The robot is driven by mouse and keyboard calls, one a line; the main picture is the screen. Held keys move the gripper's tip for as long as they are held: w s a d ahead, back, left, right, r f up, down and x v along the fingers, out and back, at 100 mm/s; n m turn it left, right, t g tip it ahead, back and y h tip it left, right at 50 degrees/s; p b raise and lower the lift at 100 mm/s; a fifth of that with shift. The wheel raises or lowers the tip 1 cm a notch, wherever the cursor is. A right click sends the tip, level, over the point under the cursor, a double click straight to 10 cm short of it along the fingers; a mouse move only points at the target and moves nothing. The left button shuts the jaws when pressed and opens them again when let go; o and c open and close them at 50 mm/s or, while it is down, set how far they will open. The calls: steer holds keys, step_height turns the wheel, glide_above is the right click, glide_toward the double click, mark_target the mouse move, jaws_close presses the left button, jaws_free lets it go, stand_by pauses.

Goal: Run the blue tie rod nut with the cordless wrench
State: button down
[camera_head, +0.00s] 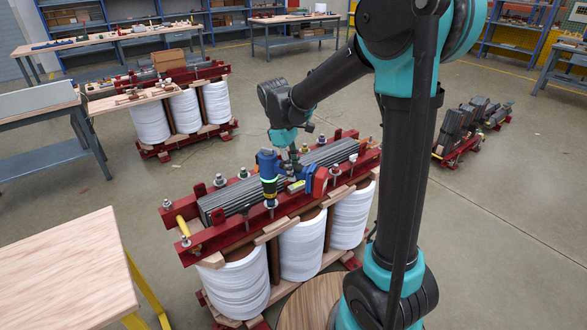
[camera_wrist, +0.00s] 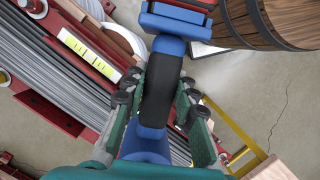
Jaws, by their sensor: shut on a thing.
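The cordless wrench (camera_head: 268,164) has a blue body with a yellow-green band, and a red and blue block (camera_head: 315,181) at its other end. Its black handle (camera_wrist: 161,92) is between my gripper's (camera_head: 292,160) fingers, which are shut around it. The wrench's nose end points down at the front red clamp beam of the transformer core. A small blue part (camera_head: 270,203) shows just below the nose at that beam; I cannot tell whether it is the blue nut or part of the wrench. The nose end is hidden in the wrist view.
The grey laminated core (camera_head: 225,202) lies between red beams (camera_head: 210,241) above several white coils (camera_head: 302,245). A yellow-handled tool (camera_head: 183,226) rests at the left end. A wooden table (camera_head: 65,265) stands front left. A round wooden top (camera_head: 307,303) is near my base.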

mark_target(295, 166)
steer(key=shift+f, duration=1.6)
stand_by(4.5)
steer(key=shift+r, duration=3.15)
